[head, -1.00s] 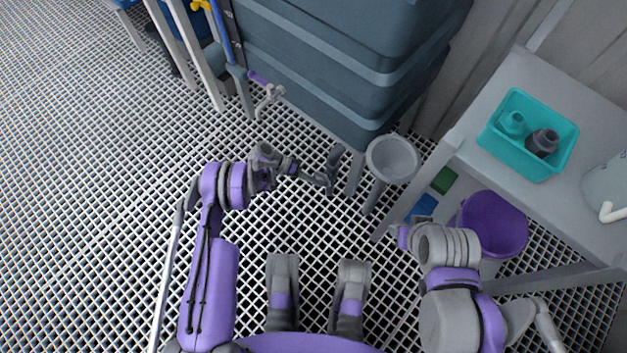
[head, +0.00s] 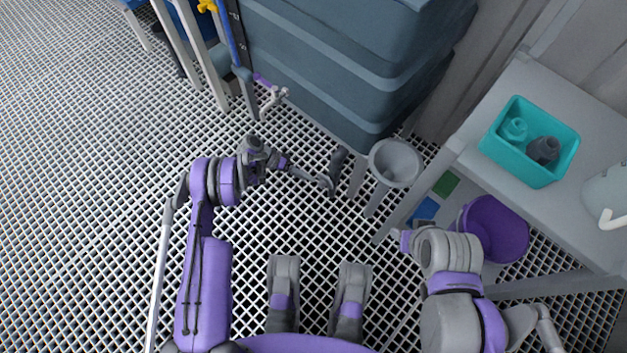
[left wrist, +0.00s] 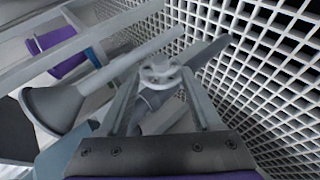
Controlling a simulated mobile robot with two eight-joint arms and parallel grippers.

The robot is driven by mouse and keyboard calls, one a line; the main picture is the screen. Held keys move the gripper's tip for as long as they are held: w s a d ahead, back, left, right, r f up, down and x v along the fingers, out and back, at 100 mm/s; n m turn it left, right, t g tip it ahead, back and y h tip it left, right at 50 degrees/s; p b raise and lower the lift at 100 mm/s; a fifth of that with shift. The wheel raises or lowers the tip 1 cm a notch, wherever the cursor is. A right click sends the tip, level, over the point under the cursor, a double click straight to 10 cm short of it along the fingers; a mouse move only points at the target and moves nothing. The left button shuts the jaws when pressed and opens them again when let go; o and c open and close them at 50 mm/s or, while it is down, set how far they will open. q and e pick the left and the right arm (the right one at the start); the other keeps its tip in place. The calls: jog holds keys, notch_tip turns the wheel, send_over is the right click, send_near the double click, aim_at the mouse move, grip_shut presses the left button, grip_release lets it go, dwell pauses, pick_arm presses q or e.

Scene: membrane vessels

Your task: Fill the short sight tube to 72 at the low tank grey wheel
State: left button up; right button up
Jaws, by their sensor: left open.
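A blue sight tube (head: 236,42) with small scale marks stands beside the dark blue-grey tank (head: 325,75); its level is too small to read. A small grey wheel (left wrist: 160,70) shows in the left wrist view. In the head view I cannot tell it apart from the gripper. My left gripper (head: 326,182) is low over the grating near the tank's bottom corner. In the left wrist view its open fingers (left wrist: 160,88) reach forward on both sides of the wheel; contact cannot be told.
A grey funnel (head: 396,161) stands close right of my left gripper. A purple-handled tap (head: 272,92) is at the tank's left. A shelf (head: 480,115) holds a teal bin (head: 530,170) with bottles; a purple bucket (head: 494,230) is below. Open grating (head: 90,180) lies left.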

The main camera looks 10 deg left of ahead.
pick_arm(q)
jog(key=v, duration=0.5)
jog(key=shift+a+p, duration=0.1)
jog(key=shift+p, duration=0.3)
jog(key=m+t+y, duration=0.2)
jog(key=t+y, duration=0.2)
jog(key=y, duration=0.3)
send_near(319, 185)
jog(key=shift+t, duration=0.3)
jog(key=b+x, duration=0.1)
jog(key=x, duration=0.3)
jog(key=b+x, duration=0.1)
jog(key=x, duration=0.4)
jog(key=shift+s, duration=0.2)
grip_shut()
